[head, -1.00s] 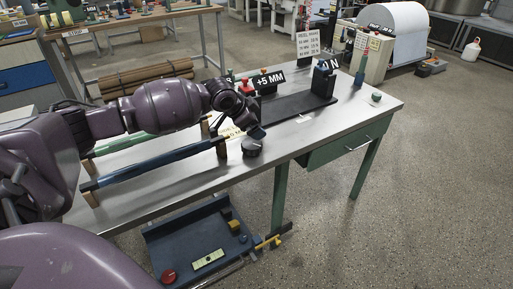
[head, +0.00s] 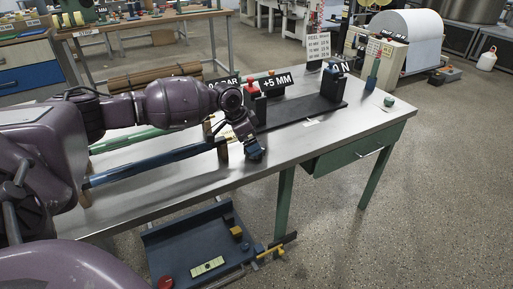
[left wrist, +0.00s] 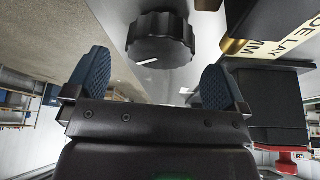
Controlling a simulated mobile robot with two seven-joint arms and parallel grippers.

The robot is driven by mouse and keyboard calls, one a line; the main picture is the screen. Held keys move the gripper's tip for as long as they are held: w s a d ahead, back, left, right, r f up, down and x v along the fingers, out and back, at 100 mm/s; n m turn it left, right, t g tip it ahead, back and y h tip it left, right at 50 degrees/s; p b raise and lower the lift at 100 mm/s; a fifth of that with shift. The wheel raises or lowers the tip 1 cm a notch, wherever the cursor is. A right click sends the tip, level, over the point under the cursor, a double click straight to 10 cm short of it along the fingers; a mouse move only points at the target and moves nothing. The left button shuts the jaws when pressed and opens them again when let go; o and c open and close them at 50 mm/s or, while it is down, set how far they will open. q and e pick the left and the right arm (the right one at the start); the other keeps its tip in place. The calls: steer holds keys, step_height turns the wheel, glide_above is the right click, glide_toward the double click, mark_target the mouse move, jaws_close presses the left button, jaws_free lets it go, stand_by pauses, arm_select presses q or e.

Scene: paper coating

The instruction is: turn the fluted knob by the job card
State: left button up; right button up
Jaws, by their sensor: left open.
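The black fluted knob (left wrist: 160,38) shows in the left wrist view, with a white pointer line on its face. My left gripper (left wrist: 153,80) is open, with one blue ribbed finger toward each side of the knob; the knob lies ahead of the fingertips, and I cannot tell whether they touch it. In the head view my left gripper (head: 255,154) is at the bench's front edge and hides the knob. A white printed card (head: 319,46) stands at the back of the bench; its small print is hard to read. My right gripper is not in view.
A dark block with a "DELAY MM" label (left wrist: 278,32) stands close right of the knob in the wrist view. A black track (head: 300,112) and a "+5 MM" sign (head: 277,81) are behind the gripper.

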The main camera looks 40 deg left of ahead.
arm_select(q)
steer(key=shift+b+x, duration=0.35)
steer(key=shift+x, duration=1.3)
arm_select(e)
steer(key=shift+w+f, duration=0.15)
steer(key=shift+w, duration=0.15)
arm_select(q)
steer(key=shift+c, duration=0.3)
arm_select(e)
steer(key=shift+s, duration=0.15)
